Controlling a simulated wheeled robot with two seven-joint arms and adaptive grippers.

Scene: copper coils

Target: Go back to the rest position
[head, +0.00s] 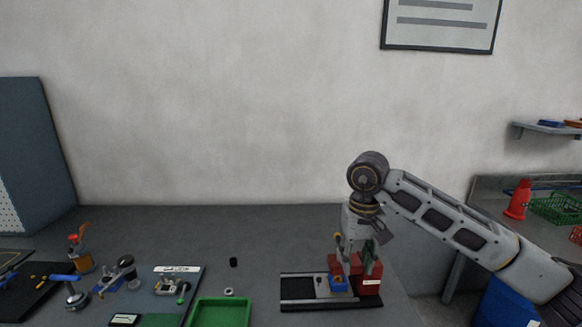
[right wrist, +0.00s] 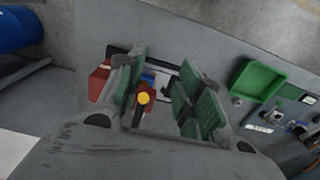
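My right gripper (head: 358,250) points down over the right part of the bench, above a black fixture plate (head: 300,288) with a red block (head: 370,284) and a small blue part (head: 339,286). In the right wrist view its two green-padded fingers (right wrist: 165,72) stand apart, so it is open. An orange-yellow knob (right wrist: 143,98) shows between the fingers, nearer the left one; I cannot tell whether it touches. The red block (right wrist: 98,82) shows beside the left finger, partly hidden. My left gripper is not in view.
A green tray (head: 220,312) stands left of the fixture, with a small black cylinder (head: 233,262) and a ring (head: 229,292) behind it. Several tools and parts lie at the left. The back of the bench is clear.

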